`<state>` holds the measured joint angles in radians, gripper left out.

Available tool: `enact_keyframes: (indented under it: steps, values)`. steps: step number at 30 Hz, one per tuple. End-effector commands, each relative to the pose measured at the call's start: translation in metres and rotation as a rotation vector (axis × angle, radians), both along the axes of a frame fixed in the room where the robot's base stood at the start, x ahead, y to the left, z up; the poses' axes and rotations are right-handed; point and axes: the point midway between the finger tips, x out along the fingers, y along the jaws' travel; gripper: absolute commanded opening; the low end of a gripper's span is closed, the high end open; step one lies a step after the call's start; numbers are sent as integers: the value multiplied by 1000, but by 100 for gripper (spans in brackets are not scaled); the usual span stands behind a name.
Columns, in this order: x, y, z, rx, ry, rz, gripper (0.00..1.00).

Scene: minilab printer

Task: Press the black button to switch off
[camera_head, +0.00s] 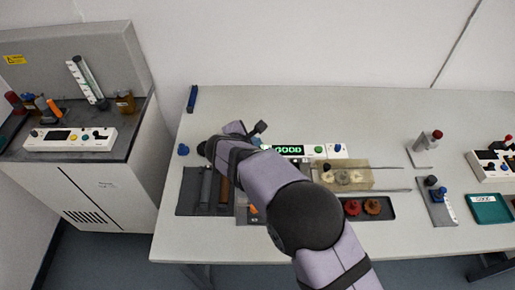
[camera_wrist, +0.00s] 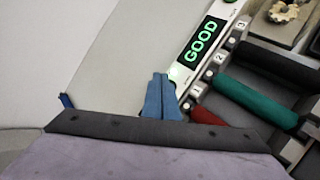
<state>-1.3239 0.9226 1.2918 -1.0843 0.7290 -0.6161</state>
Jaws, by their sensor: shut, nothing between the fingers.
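A white control panel with a lit green "GOOD" display (camera_head: 289,149) stands on the bench. It has a green button (camera_head: 318,149) and a blue knob (camera_head: 337,147) to the right of the display. My arm covers the panel's left end in the head view. In the wrist view the "GOOD" display (camera_wrist: 201,40) is close and tilted. My gripper (camera_wrist: 161,78) has its blue fingers shut together and empty, over or beside the panel's near end. I cannot tell whether they touch it. I cannot make out a black button on this panel; it may be hidden behind the fingers.
Red, green (camera_wrist: 255,100) and black (camera_wrist: 268,62) cylinders lie beside the panel near labels 1, 2 and 3. A beige block (camera_head: 345,177) and a dark tray (camera_head: 366,210) are close to my arm. Another white panel (camera_head: 70,139) is on the left cabinet. The back bench is clear.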

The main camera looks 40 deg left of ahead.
Motion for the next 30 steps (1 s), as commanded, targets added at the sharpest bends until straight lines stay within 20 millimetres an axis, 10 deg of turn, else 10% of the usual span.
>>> enact_keyframes:
  steps: [30]
  values:
    - [0, 0, -8, 0, 0, 0, 0]
